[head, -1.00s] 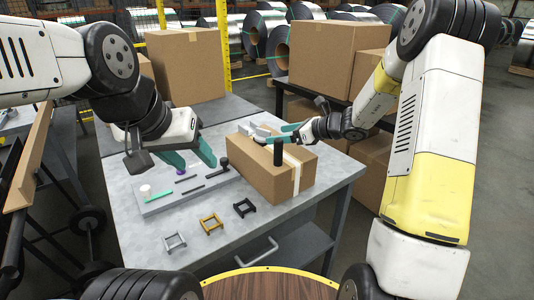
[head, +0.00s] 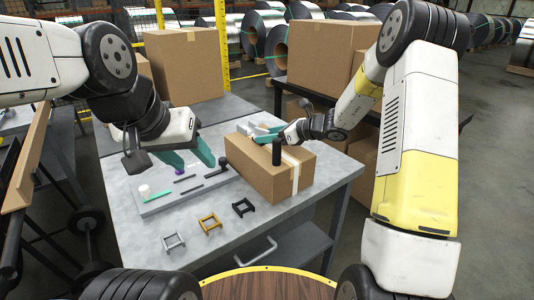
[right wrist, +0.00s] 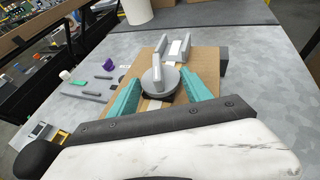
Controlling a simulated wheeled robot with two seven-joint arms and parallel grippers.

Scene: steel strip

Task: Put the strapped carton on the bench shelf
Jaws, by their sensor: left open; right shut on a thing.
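The strapped carton (head: 262,178), a brown box with a pale strap (head: 295,170) over its top and front, sits upright on the grey bench (head: 215,238). My right gripper (head: 266,134) reaches over its top from the right. In the right wrist view the teal fingers (right wrist: 163,92) flank a grey round piece (right wrist: 158,82) on the carton top (right wrist: 206,62); the exact contact is hidden. My left gripper (head: 190,160) is open and empty, left of the carton. A grey shelf (head: 302,247) shows under the bench top.
A grey board (head: 160,204) with small tools lies left of the carton. Several small square frames, one yellow (head: 209,223), lie along the front. A large carton (head: 185,65) stands at the bench's back; another (head: 318,52) sits on a dark rack behind right.

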